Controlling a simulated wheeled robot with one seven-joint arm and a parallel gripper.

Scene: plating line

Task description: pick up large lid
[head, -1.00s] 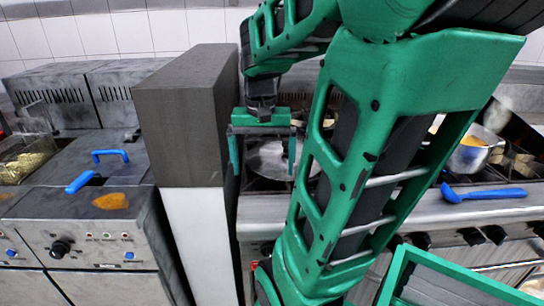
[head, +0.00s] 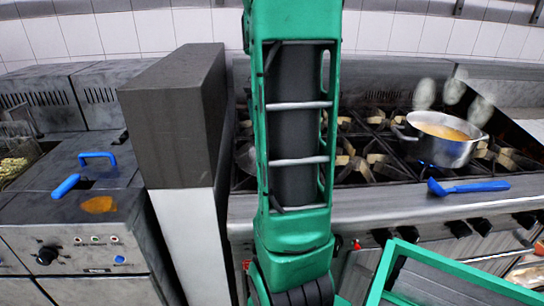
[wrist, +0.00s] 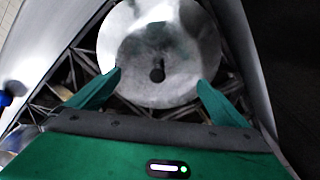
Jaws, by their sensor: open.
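The large lid (wrist: 185,75) is a round, silvery metal disc with a dark knob near its middle. In the wrist view it lies at the top centre over the stove grates. My gripper (wrist: 160,85) is open, with its two green fingers apart and their tips over or beside the near part of the lid. Nothing is held between them. I cannot tell how far the fingers are above the lid. In the head view my green arm hides the gripper and almost all of the lid; only a small grey edge (head: 246,158) shows left of the arm.
A steaming pot (head: 440,138) of orange food stands on the stove at the right. A blue-handled utensil (head: 470,187) lies along the stove's front edge. A tall dark-topped block (head: 175,115) stands close left of the stove. Grates between arm and pot are empty.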

